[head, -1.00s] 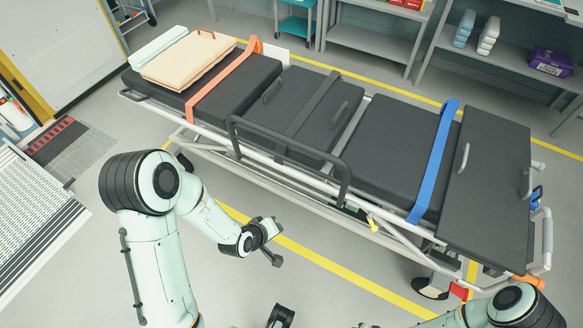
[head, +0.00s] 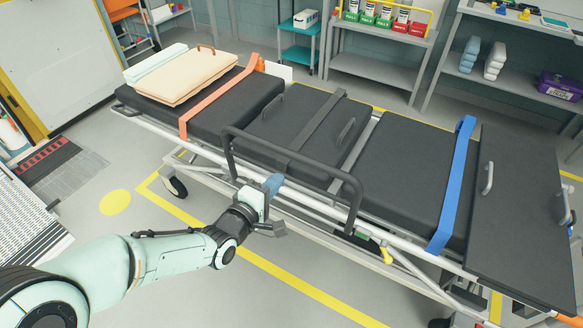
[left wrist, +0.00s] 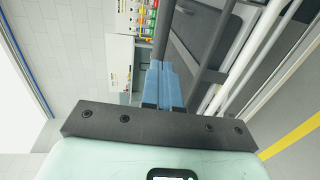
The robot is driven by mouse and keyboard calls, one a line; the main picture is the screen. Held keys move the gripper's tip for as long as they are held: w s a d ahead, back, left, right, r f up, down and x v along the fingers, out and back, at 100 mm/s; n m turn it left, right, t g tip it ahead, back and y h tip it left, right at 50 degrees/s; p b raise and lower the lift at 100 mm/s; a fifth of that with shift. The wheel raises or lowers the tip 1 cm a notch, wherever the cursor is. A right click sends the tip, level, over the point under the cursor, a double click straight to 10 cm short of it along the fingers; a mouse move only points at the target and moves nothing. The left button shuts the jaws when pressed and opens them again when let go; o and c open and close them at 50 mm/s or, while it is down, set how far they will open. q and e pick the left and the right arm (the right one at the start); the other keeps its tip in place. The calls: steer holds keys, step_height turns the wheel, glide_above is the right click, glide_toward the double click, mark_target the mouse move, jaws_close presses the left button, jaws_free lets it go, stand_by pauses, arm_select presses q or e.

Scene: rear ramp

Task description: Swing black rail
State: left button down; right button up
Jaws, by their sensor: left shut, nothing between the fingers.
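The black rail (head: 290,157) is a raised, rounded bar along the near side of the stretcher, with a post down at each end. My left gripper (head: 272,185) is just below the rail's top bar, between its posts, at the stretcher's near side. Its blue fingers are closed together with nothing held. In the left wrist view the closed blue fingers (left wrist: 162,83) point toward a dark bar (left wrist: 165,35) that rises just beyond them. I cannot tell whether they touch the rail. My right gripper is out of view.
The stretcher has black pads (head: 400,170), an orange strap (head: 215,97), a blue strap (head: 455,185) and folded bedding (head: 185,78). A yellow clip (head: 387,255) sits low on the near frame. Shelves (head: 380,65) stand behind. The floor in front is clear.

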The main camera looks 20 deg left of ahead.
mark_target(299, 157)
arm_select(q)
steer(key=w, duration=0.2)
steer(key=w+f, duration=0.1)
steer(key=w, duration=0.2)
steer(key=w+b, duration=0.1)
steer(key=w, duration=0.2)
steer(key=shift+d+f, duration=0.15)
steer(key=shift+d, duration=0.15)
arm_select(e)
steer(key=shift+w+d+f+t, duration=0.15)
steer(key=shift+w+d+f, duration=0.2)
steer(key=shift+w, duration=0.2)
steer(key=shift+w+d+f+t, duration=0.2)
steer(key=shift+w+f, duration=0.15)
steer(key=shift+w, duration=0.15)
arm_select(q)
steer(key=shift+w+r+g+p, duration=0.2)
steer(key=shift+w+g+p, duration=0.15)
steer(key=shift+w, duration=0.35)
steer(key=shift+r, duration=0.15)
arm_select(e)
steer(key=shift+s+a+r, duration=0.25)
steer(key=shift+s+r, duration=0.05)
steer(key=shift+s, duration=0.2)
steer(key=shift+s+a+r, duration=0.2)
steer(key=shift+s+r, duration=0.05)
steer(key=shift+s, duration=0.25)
arm_select(q)
steer(key=shift+d, duration=0.1)
